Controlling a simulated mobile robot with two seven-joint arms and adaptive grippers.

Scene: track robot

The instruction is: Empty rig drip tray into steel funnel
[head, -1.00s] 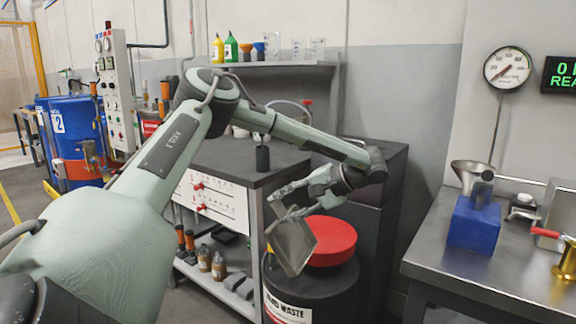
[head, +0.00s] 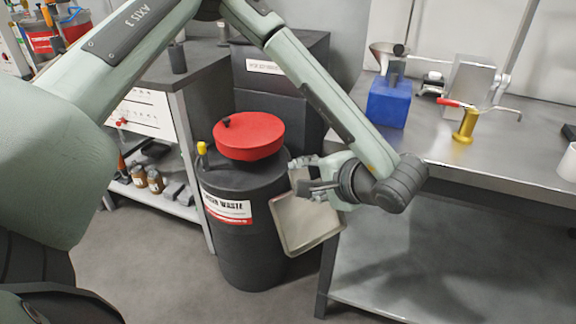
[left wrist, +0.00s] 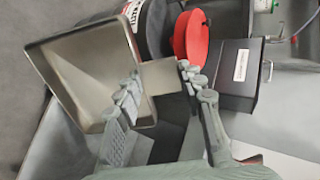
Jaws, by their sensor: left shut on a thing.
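My left gripper (head: 308,182) is shut on the flat tab of a shallow grey metal drip tray (head: 304,225). The tray hangs steeply tilted in front of the black waste drum. In the left wrist view my gripper's fingers (left wrist: 160,88) close on the tab, and the tray (left wrist: 92,68) shows its bare-looking inside; I cannot tell whether liquid is in it. The steel funnel (head: 386,50) stands at the back of the right bench, by a blue block (head: 389,101), up and right of the tray and apart from it. My right gripper is not in view.
The black drum (head: 240,258) with a red round top (head: 249,136) stands behind and left of the tray. Floor in front is clear.

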